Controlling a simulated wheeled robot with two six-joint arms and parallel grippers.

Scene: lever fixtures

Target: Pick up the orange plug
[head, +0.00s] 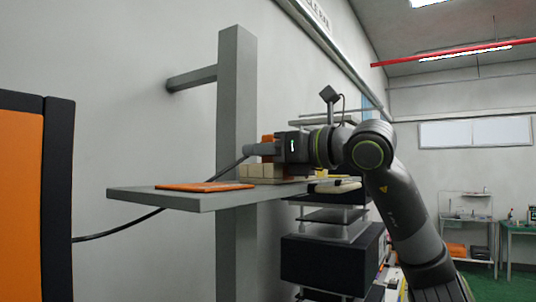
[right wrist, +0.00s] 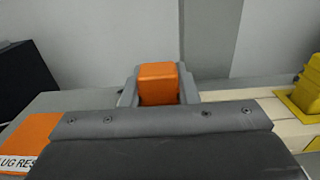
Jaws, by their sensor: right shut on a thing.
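The orange plug (right wrist: 158,84) sits between the two grey fingers of my right gripper (right wrist: 158,90) in the right wrist view. In the head view only a small orange part of the plug (head: 267,138) shows above the right gripper (head: 260,149), which is shut on it. The gripper is over the grey shelf (head: 160,201), next to cream blocks (head: 262,171). A black cable (head: 150,215) runs from near the gripper down to the left. The plug's lower end is hidden, so I cannot tell whether it touches the blocks. My left gripper is not in view.
A flat orange plate (head: 204,186), lettered in the wrist view, lies on the shelf. A grey post (head: 237,85) stands behind the shelf. A yellow part (right wrist: 304,92) stands right of the gripper. An orange and black panel (head: 22,190) is at far left.

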